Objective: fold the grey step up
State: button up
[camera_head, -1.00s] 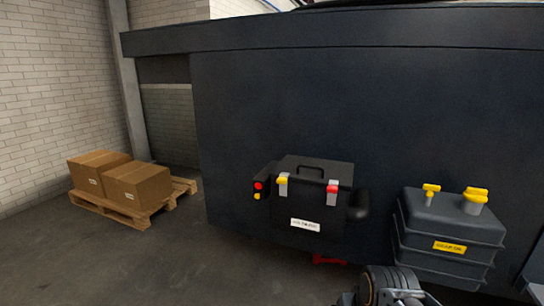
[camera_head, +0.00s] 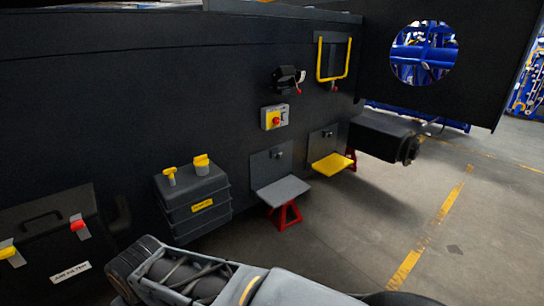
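The grey step (camera_head: 283,190) is on the side of the dark chassis, right of the picture's middle. Its flat tread sticks out roughly level from a dark upright back plate (camera_head: 271,161), so it is folded down. A red stand (camera_head: 285,214) shows under it. My arm reaches in along the bottom edge of the view, apart from the step. My gripper's fingers cannot be made out.
A yellow step (camera_head: 331,166) is folded down right of the grey one. A grey tank with yellow caps (camera_head: 197,201) and a black box (camera_head: 50,250) are to the left. A switch box (camera_head: 275,117) and yellow handle (camera_head: 333,60) sit above. The floor (camera_head: 400,210) at right is clear.

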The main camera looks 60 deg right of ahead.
aim_at(277, 195)
jog(key=k, duration=0.35)
jog(key=u, duration=1.05)
jog(key=i, duration=0.75)
jog(key=z, duration=4.85)
jog(key=i, duration=2.7)
